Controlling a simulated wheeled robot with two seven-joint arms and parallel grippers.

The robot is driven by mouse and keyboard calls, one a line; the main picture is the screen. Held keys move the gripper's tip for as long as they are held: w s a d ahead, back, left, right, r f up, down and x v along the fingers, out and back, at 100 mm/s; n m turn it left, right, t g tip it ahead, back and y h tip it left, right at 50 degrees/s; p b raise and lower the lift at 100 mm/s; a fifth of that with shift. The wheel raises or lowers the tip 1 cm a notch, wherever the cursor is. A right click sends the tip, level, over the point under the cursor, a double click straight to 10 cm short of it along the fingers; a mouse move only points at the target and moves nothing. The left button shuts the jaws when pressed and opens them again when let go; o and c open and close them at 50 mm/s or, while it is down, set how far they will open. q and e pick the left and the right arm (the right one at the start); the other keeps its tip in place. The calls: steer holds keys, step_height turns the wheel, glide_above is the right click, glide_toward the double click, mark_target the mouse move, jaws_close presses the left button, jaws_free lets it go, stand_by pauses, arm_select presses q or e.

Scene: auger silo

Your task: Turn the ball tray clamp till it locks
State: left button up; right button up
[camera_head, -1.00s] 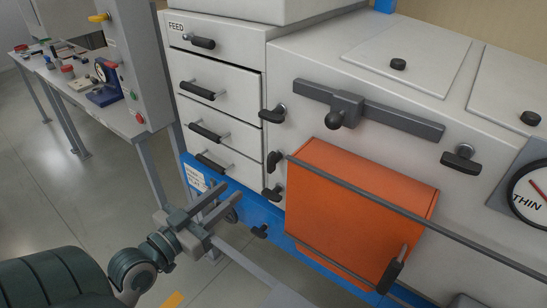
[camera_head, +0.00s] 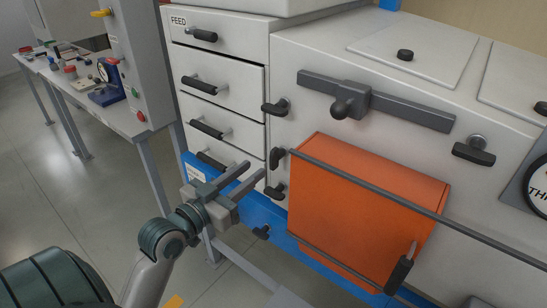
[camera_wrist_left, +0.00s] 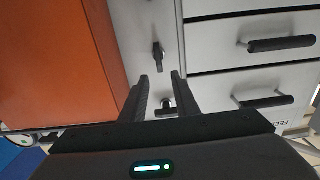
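My left gripper (camera_head: 255,170) is open and empty, in front of the lower drawers, left of the orange box. Small black clamp handles run down the strip between the drawers and the orange box: an upper one (camera_head: 275,107), a middle one (camera_head: 276,157) and a lower one (camera_head: 273,192). I cannot tell which is the ball tray clamp; no label on them is readable. In the left wrist view, one black clamp handle (camera_wrist_left: 158,55) stands just beyond the open fingers (camera_wrist_left: 162,78), and another (camera_wrist_left: 166,106) shows between them. No contact is visible. My right gripper is not in view.
The orange box (camera_head: 360,200) projects right of my gripper, with a long grey bar (camera_head: 390,190) across its front. White drawers with black handles (camera_head: 200,85) are at the left. A blue frame rail (camera_head: 250,208) runs below. Open floor lies at the lower left.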

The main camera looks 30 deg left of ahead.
mark_target(271, 155)
arm_select(q)
steer(key=w, duration=0.2)
steer(key=w+p, duration=0.1)
steer(key=w, duration=0.2)
steer(key=w+p, duration=0.1)
steer(key=w, duration=0.2)
steer(key=shift+d+r, duration=0.15)
steer(key=shift+d, duration=0.2)
steer(key=shift+w+d, duration=0.1)
steer(key=shift+w, duration=0.8)
steer(key=shift+c, duration=0.7)
jaws_close()
